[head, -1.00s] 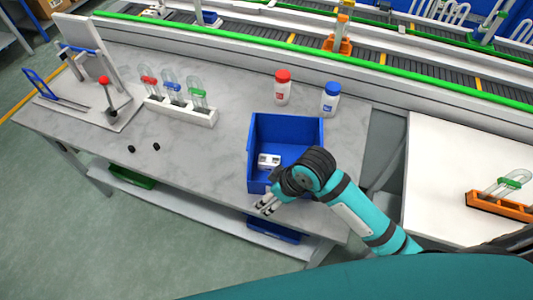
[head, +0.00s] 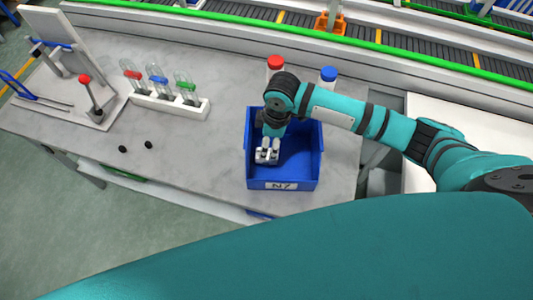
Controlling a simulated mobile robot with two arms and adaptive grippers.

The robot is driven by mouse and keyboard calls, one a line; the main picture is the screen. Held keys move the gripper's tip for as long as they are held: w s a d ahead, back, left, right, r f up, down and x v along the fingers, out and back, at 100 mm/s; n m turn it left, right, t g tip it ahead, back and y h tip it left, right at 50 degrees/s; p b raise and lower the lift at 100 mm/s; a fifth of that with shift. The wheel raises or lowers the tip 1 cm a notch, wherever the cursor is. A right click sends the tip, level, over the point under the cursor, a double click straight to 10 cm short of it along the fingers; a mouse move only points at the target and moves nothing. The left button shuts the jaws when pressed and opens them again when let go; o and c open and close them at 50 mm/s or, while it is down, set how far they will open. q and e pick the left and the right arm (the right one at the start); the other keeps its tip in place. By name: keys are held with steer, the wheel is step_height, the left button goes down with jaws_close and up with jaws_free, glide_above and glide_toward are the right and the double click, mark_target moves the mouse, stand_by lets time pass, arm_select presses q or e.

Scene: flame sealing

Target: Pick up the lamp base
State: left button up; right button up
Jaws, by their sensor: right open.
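A small white piece (head: 266,159), which seems to be the lamp base, lies inside the blue bin (head: 283,184) near its left wall. My right gripper (head: 268,150) points down into the bin, directly over this piece, and is open. Its fingers partly cover the piece, and I cannot tell whether they touch it. My left gripper is not in view.
Two bottles, with a red cap (head: 275,62) and a blue cap (head: 328,74), stand behind the bin. A white rack (head: 170,107) of glass tubes stands to the left. Two small black pieces (head: 135,147) lie on the bare grey table.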

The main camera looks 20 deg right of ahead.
mark_target(268, 154)
steer(key=f, duration=0.3)
steer(key=shift+a+f, duration=0.25)
steer(key=shift+w+f+p, duration=0.1)
steer(key=shift+f+p, duration=0.3)
steer(key=shift+p, duration=0.1)
step_height(268, 154, down, 4)
steer(key=shift+w+r+p, duration=0.1)
steer(key=shift+r+p, duration=0.05)
steer(key=shift+p, duration=0.35)
steer(key=shift+f, duration=0.3)
steer(key=c, duration=1.2)
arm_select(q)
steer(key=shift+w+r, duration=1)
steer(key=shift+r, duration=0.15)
arm_select(e)
steer(key=shift+c, duration=0.4)
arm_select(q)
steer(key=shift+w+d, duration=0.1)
arm_select(e)
steer(key=shift+r, duration=0.2)
